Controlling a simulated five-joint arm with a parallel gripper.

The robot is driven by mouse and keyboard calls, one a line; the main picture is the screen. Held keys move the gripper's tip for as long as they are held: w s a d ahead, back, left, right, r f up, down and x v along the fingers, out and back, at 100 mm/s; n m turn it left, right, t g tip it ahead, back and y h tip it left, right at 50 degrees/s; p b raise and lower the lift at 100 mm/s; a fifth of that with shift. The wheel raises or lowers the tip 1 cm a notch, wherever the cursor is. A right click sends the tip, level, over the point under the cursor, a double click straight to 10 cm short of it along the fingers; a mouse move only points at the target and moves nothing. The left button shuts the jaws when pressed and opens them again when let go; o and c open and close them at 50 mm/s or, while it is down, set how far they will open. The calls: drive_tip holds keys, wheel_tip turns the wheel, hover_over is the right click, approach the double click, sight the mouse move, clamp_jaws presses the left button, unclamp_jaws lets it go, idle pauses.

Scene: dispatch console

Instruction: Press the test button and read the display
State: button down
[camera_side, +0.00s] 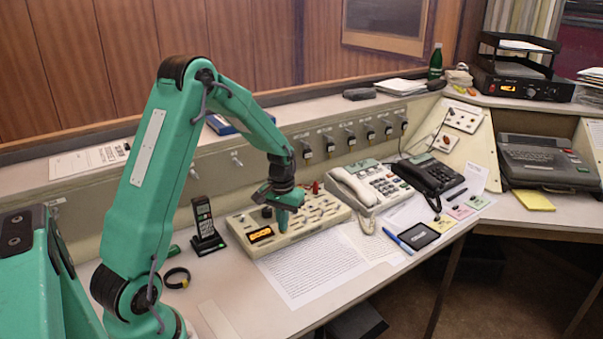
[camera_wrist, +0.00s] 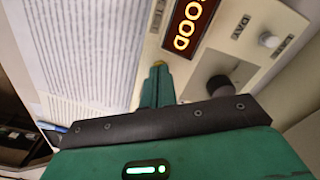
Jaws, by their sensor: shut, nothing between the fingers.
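A cream test panel (camera_side: 318,225) with switches and knobs lies on the desk. Its small display (camera_side: 261,235) glows orange in the side view. In the wrist view the display (camera_wrist: 188,27) is lit and reads "GOOD", turned on its side. My gripper (camera_side: 283,226) is shut and empty, with its fingers pointing down at the panel's front edge, just right of the display. In the wrist view my gripper's tips (camera_wrist: 158,72) meet a small yellowish spot, perhaps the test button (camera_wrist: 158,63). The fingers mostly hide it. I cannot tell if it is pressed down.
A dark knob (camera_wrist: 221,86) and a metal toggle (camera_wrist: 268,40) stand on the panel near my fingers. A printed sheet (camera_side: 313,267) lies in front. A cordless handset (camera_side: 204,222) stands left, a cream telephone (camera_side: 370,187) right.

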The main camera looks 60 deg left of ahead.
drive_tip(key=shift+r, duration=3.5)
drive_tip(key=shift+d+r, duration=0.1)
drive_tip(key=s+d+r+m+t, duration=0.3)
drive_tip(key=s+d+r, duration=0.3)
drive_tip(key=d+r, duration=0.5)
drive_tip(key=s+d+r+m+t, duration=0.2)
drive_tip(key=s+d, duration=0.5)
drive_tip(key=s, duration=0.4)
drive_tip(key=shift+s+d+r+m+t, duration=0.3)
drive_tip(key=shift+d+m, duration=0.1)
drive_tip(key=shift+m, duration=0.1)
